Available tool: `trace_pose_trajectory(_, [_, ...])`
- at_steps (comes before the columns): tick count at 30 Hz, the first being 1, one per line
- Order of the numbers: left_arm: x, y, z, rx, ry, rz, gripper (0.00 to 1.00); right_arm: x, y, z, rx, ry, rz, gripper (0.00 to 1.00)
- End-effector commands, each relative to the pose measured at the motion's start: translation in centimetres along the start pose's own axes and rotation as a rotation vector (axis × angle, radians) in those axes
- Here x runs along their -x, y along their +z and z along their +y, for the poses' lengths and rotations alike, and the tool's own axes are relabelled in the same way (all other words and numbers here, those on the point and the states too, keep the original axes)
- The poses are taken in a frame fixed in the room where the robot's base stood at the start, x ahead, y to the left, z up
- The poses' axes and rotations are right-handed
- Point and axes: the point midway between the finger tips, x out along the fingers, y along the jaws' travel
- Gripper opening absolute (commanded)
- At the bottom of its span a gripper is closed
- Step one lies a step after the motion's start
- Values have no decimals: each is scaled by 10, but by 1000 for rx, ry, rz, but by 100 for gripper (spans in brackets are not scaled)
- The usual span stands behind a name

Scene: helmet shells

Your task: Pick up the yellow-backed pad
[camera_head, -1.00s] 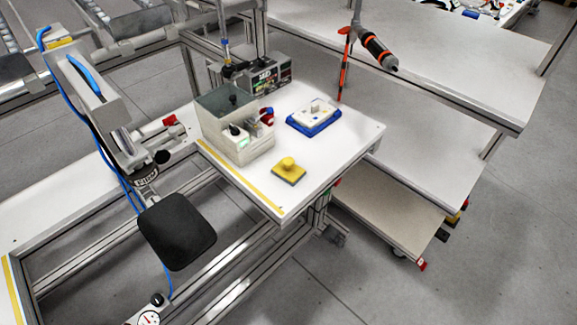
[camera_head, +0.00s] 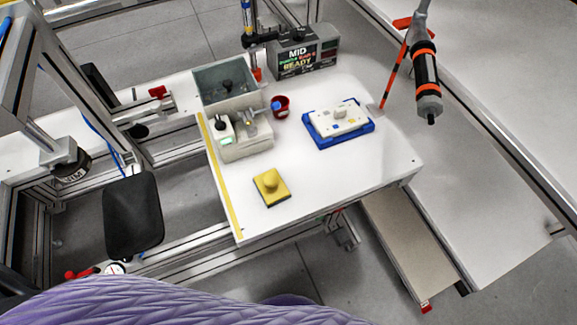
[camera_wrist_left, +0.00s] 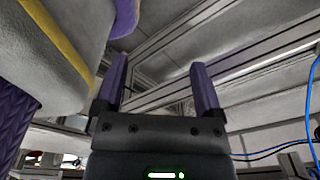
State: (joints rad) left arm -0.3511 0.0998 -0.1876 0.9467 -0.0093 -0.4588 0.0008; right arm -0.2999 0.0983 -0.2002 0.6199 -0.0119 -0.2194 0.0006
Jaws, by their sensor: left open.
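The yellow-backed pad (camera_head: 271,187) lies flat on the white table (camera_head: 330,185), near its front edge, in the head view. It is a square yellow plate with a round yellow knob on top and a dark underside edge. My left gripper (camera_wrist_left: 161,85) shows in the left wrist view, with two purple fingers spread apart and nothing between them. It faces metal frame bars, and the pad is not in that view. Neither gripper shows in the head view.
A grey bin (camera_head: 226,85) and a beige device (camera_head: 245,141) stand behind the pad. A red cup (camera_head: 281,107), a blue tray with a white block (camera_head: 338,124) and a display box (camera_head: 303,52) are further back. An orange-black tool (camera_head: 426,80) hangs at the right. White table around the pad is clear.

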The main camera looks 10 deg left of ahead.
Motion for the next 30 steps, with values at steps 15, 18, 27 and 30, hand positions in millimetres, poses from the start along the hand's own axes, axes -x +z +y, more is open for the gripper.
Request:
trace_pose_trajectory(15, [97,-96,-5,27,-5,87,87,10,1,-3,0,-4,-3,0])
trace_pose_trajectory(18, [125,-110,-6,31,-6,107,87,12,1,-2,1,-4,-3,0])
trace_pose_trajectory(27, [226,-146,-1,32,24,187,87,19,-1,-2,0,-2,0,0])
trace_pose_trajectory(30, [263,-176,23,-18,112,250,87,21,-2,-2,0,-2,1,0])
